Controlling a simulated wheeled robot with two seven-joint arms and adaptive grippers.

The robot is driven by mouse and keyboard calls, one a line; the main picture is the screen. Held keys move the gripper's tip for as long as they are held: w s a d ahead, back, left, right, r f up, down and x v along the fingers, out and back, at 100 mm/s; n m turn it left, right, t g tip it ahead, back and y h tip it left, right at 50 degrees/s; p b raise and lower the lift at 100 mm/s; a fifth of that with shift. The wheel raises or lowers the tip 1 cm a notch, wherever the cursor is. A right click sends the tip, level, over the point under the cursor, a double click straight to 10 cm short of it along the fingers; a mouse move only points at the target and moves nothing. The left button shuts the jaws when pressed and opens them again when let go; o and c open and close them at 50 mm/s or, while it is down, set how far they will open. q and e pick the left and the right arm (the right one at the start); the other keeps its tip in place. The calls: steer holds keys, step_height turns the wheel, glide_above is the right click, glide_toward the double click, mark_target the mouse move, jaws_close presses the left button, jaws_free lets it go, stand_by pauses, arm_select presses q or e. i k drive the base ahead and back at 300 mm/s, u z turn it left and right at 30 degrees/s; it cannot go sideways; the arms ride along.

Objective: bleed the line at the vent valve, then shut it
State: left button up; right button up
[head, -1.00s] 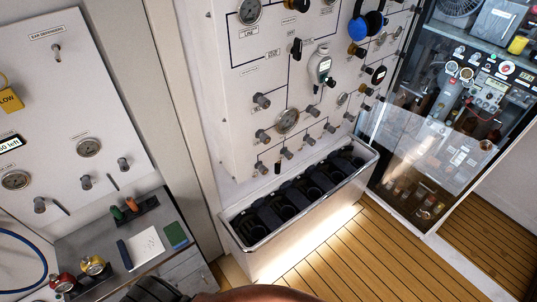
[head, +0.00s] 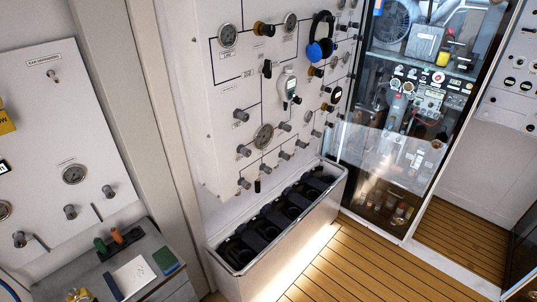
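The white fill panel (head: 222,82) stands upright in the middle of the head view, with black lines linking gauges and valves. A large gauge (head: 264,136) sits low on it, and two more gauges (head: 228,36) (head: 291,22) sit near the top. Several grey valve knobs (head: 241,116) are spread around and below the large gauge. A small black handle (head: 258,186) hangs at the panel's lower edge, and another black handle (head: 267,68) is higher up. The labels are too small to read, so I cannot tell which is the vent valve. Neither gripper is in view.
A metal trough (head: 224,263) with black cylinder slots stands below the panel. Blue headphones (head: 321,48) and a pale handheld device (head: 288,84) hang on the panel. A desk (head: 172,288) and second panel (head: 75,115) are at left, a glass cabinet (head: 400,160) at right. Wooden floor (head: 340,265) is clear.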

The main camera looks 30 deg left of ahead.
mark_target(247, 152)
steer(key=z, duration=0.35)
steer(key=i, duration=1.15)
steer(key=u, duration=0.6)
